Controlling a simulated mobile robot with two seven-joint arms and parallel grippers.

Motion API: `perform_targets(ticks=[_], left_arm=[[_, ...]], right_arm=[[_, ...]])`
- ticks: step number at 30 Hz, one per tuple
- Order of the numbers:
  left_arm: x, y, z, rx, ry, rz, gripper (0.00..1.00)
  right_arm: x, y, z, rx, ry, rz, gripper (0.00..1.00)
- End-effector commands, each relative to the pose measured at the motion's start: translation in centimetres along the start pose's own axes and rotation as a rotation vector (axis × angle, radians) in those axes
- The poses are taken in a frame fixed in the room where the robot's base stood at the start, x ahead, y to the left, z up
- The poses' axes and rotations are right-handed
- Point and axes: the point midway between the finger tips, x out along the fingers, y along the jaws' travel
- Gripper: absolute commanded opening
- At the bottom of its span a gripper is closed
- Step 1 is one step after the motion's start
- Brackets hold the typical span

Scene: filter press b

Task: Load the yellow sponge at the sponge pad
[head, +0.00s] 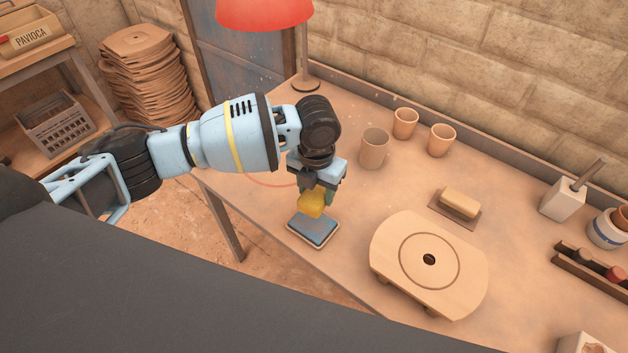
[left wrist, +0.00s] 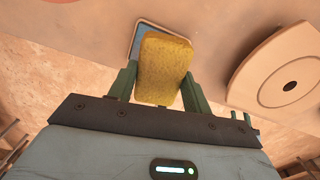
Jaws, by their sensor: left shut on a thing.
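The yellow sponge (head: 311,205) is held between the fingers of my left gripper (head: 317,194), which is shut on it. The sponge also shows in the left wrist view (left wrist: 163,68), gripped between two green fingers (left wrist: 155,85). The sponge pad (head: 314,231), a blue-grey rectangle with a light rim, lies near the table's front edge. In the head view the sponge is just above the pad's back part; I cannot tell whether they touch. In the left wrist view the sponge hides most of the pad (left wrist: 140,30). My right gripper is not in view.
A round-topped wooden press plate (head: 420,280) stands right of the pad. A tan block on a dark tray (head: 452,213) lies behind it. Several clay cups (head: 373,150) and a red lamp (head: 264,12) stand farther back. The table's front edge (head: 275,233) runs close to the pad.

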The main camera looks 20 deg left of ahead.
Motion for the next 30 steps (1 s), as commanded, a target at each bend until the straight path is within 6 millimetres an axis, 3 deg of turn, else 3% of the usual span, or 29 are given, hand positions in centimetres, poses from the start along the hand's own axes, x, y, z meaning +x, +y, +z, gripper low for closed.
perform_targets(ticks=[6, 17, 30], left_arm=[[-0.1, -0.3, -0.7, 0.145, -0.001, 0.000, 0.31], [0.4, -0.3, -0.8, 0.162, 0.002, -0.001, 0.31], [4.1, -0.3, -0.9, 0.161, 0.006, -0.003, 0.31]], right_arm=[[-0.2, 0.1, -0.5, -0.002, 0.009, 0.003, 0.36], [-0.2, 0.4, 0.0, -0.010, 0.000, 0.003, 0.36], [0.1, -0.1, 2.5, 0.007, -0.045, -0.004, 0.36]])
